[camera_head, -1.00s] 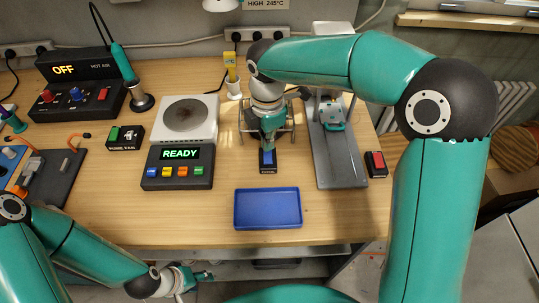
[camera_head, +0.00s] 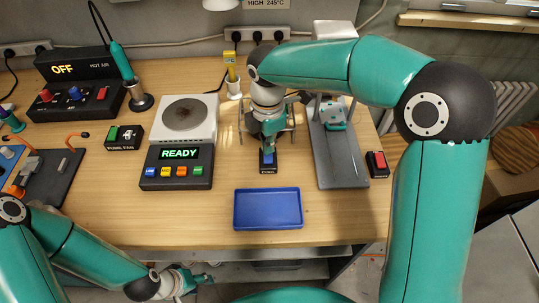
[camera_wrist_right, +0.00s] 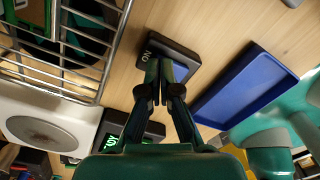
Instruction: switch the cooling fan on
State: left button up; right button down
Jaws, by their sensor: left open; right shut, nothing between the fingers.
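A small dark switch box with a blue rocker (camera_head: 268,159) stands on the bench below my right gripper. Its label is too small to read in the head view; in the right wrist view the box (camera_wrist_right: 183,48) shows white letters seen upside down. My right gripper (camera_head: 268,143) is shut and empty, pointing down at the blue rocker. In the right wrist view its fingertips (camera_wrist_right: 164,68) cover part of the rocker; I cannot tell whether they touch it. My left gripper (camera_head: 200,278) is open and empty, low in front of the bench. I cannot clearly identify the cooling fan.
A switch box with a green rocker (camera_head: 125,137) stands at left, and a red one (camera_head: 377,163) at right. A READY panel (camera_head: 178,166), a blue tray (camera_head: 268,209) and a grey stand (camera_head: 338,155) surround the gripper. A wire frame (camera_wrist_right: 62,50) is close by.

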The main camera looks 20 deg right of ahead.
jog(key=shift+s+f, duration=0.1)
jog(key=shift+f, duration=0.15)
jog(key=shift+r, duration=0.15)
notch_tip(320, 180, up, 7)
jog(key=p, duration=0.6)
dwell(0.6)
